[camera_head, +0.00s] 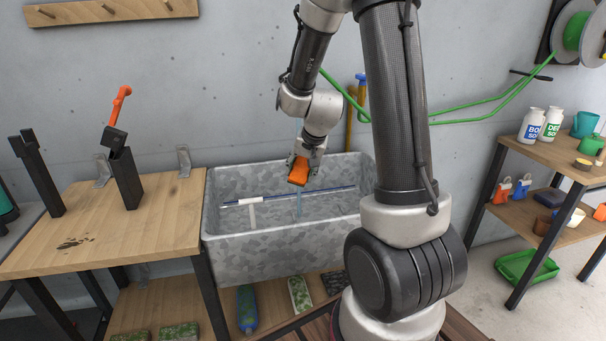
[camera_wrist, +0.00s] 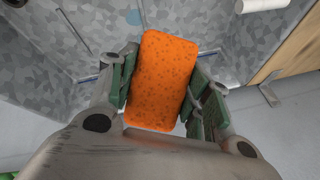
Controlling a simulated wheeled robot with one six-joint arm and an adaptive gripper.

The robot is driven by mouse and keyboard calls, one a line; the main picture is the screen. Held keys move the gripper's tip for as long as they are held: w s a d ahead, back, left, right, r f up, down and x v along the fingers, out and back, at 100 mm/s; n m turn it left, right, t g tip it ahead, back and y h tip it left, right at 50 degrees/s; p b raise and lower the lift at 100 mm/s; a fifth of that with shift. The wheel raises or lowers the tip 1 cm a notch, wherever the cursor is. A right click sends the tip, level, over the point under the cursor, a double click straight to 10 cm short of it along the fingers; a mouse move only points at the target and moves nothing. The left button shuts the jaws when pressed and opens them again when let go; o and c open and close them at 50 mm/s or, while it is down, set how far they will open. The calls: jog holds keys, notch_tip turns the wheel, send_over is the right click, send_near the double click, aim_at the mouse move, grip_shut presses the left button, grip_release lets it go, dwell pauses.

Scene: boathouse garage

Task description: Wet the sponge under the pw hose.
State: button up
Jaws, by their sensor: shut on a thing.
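My gripper (camera_head: 302,167) is shut on the orange sponge (camera_head: 298,175) and holds it above the grey mottled trough (camera_head: 250,252). In the wrist view the sponge (camera_wrist: 160,80) sits lengthwise between the green-padded fingers (camera_wrist: 165,90). The green hose (camera_head: 480,112) runs along the wall from a reel (camera_head: 574,30) and passes behind my arm. Its outlet is hidden or unclear. A thin pale blue streak (camera_head: 298,207), possibly water, shows below the sponge inside the trough. I cannot tell whether water touches the sponge or whether it is wet.
A wooden bench (camera_head: 160,215) with dark holders stands left of the trough. A shelf (camera_head: 560,150) with bottles and cups is at the right, beside a green tray (camera_head: 527,268) on the floor.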

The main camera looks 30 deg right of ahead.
aim_at(300, 169)
jog(key=w+d, duration=0.4)
jog(key=w, duration=0.8)
jog(key=shift+d, duration=0.2)
jog(key=shift+s, duration=0.1)
jog(key=s+a, duration=0.1)
jog(key=s, duration=0.2)
jog(key=s+a, duration=0.1)
jog(key=s, duration=0.2)
jog(key=s+a, duration=0.1)
jog(key=s, duration=0.2)
jog(key=shift+s+a, duration=0.2)
jog(key=shift+a, duration=0.05)
jog(key=shift+s+a+r, duration=0.3)
jog(key=shift+s+r, duration=0.2)
jog(key=shift+s, duration=0.3)
jog(key=shift+s+a+r, duration=0.25)
jog(key=shift+s+r, duration=0.25)
jog(key=shift+s, duration=0.25)
jog(key=shift+s+a+r, duration=0.3)
jog(key=shift+s+r, duration=0.2)
jog(key=shift+s, duration=0.3)
